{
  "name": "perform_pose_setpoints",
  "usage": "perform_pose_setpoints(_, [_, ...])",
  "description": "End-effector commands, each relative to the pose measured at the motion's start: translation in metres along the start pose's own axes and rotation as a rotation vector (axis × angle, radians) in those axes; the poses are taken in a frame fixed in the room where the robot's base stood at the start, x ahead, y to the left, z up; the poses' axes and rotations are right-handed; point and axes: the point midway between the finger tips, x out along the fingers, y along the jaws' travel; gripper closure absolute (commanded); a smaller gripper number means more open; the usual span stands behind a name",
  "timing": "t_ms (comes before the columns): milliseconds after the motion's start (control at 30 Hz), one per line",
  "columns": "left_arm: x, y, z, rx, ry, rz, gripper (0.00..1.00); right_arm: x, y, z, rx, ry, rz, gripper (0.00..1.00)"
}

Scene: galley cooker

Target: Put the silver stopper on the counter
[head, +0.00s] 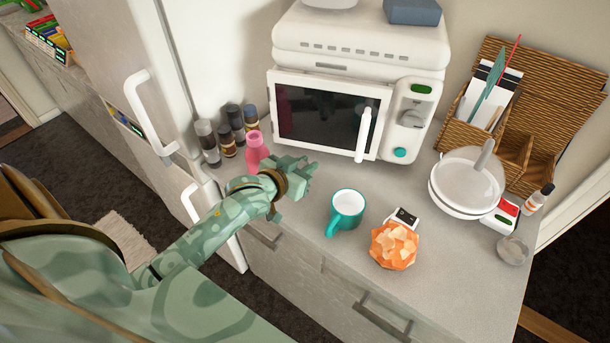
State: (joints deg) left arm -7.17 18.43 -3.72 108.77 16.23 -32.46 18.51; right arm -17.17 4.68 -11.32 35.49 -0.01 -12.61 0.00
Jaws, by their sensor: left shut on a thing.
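My left gripper (302,174) is above the counter (292,228), in front of the microwave and just right of the pink bottle (257,152). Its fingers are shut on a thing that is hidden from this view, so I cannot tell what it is. I cannot make out the silver stopper anywhere. The pink bottle stands upright near the counter's left end, partly behind my left arm. My right gripper is out of view.
A teal mug (346,212) and an orange faceted bowl (394,246) stand near the front. Several dark-capped jars (228,143) line the back left. The microwave (340,115) fills the back; white bowls (464,184) stand right. Bare counter lies between gripper and mug.

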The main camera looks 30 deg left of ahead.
Motion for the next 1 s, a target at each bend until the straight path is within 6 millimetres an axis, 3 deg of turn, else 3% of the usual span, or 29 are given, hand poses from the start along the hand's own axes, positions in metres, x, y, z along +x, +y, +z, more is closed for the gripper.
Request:
perform_pose_setpoints(133, [0.01, 0.0, 0.029, 0.0, -0.004, 0.001, 1.0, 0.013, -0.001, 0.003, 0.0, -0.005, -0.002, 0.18])
perform_pose_setpoints(533, [0.011, 0.001, 0.032, 0.0, 0.0, 0.001, 1.0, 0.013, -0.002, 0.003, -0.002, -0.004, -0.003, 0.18])
perform_pose_setpoints(567, [0.011, 0.001, 0.032, 0.0, 0.0, 0.001, 0.72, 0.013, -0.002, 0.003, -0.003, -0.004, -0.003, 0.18])
perform_pose_setpoints(600, [0.011, 0.001, 0.031, 0.0, 0.0, 0.001, 0.61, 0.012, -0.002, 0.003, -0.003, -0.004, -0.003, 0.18])
perform_pose_setpoints(1000, [0.003, 0.0, 0.028, 0.001, -0.002, 0.001, 0.59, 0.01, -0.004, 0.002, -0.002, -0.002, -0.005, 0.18])
